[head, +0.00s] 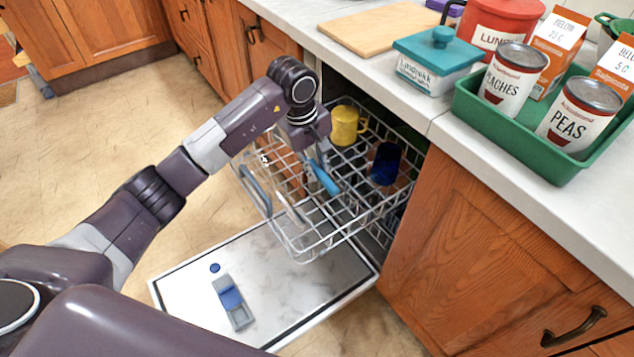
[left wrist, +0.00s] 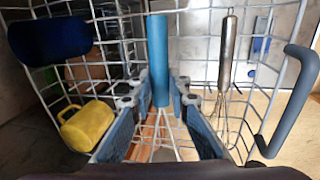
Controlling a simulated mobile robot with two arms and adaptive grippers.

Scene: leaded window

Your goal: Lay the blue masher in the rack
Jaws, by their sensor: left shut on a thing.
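The blue masher shows its blue handle (head: 325,178) in the head view, just below my left gripper (head: 315,157). In the left wrist view, the masher's handle (left wrist: 159,62) stretches away from between the fingers of my left gripper (left wrist: 163,118), which is shut on the masher. Its far parts are partly hidden. The wire rack (head: 303,240) is the pulled-out dishwasher rack, and the masher is within its outline. I cannot tell whether it touches the wires. My right gripper is not in view.
The rack also holds a yellow mug (head: 346,126), a dark blue cup (head: 385,163) and a metal whisk (left wrist: 228,60). The open dishwasher door (head: 290,290) lies below. The counter (head: 480,170) with a green tray (head: 500,125) borders the right side.

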